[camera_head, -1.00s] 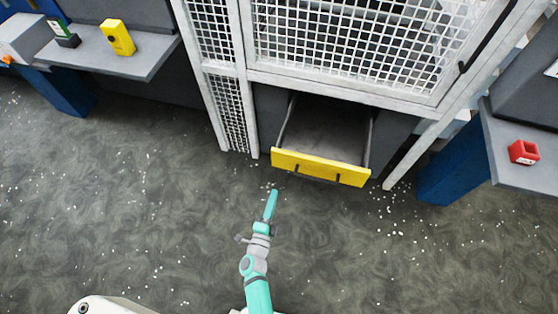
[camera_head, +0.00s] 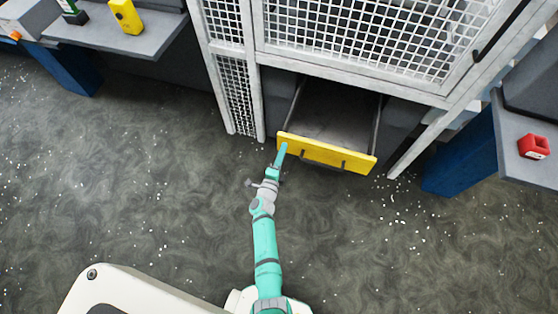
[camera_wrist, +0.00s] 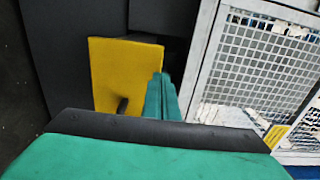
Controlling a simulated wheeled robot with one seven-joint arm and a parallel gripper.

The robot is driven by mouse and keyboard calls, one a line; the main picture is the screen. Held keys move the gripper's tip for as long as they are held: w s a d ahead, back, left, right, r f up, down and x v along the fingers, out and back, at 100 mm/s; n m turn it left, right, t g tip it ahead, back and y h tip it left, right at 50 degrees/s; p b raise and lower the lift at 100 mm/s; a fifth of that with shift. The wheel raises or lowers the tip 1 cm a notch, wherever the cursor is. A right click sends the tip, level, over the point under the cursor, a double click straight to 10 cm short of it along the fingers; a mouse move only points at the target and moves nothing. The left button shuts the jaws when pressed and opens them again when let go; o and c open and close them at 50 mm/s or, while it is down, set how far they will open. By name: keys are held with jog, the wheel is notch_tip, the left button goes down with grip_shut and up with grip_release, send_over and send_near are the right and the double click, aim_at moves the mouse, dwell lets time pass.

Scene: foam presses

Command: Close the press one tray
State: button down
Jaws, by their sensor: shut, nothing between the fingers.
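The press one tray (camera_head: 345,112) is a grey drawer with a yellow front (camera_head: 352,161) and a dark handle. It stands pulled out below the white mesh press cage in the head view. My gripper (camera_head: 281,149) is shut and empty, with its tip at the left end of the yellow front. In the wrist view the yellow front (camera_wrist: 115,62) is close behind my gripper (camera_wrist: 162,84), with part of the handle showing. I cannot tell whether the fingertips touch the front.
The white mesh cage (camera_head: 375,38) rises above the tray. A grey bench at the left holds a yellow item (camera_head: 126,16). A bench at the right holds a red item (camera_head: 533,146). White foam bits are scattered on the open grey floor.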

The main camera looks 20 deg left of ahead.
jog(key=shift+w, duration=1.45)
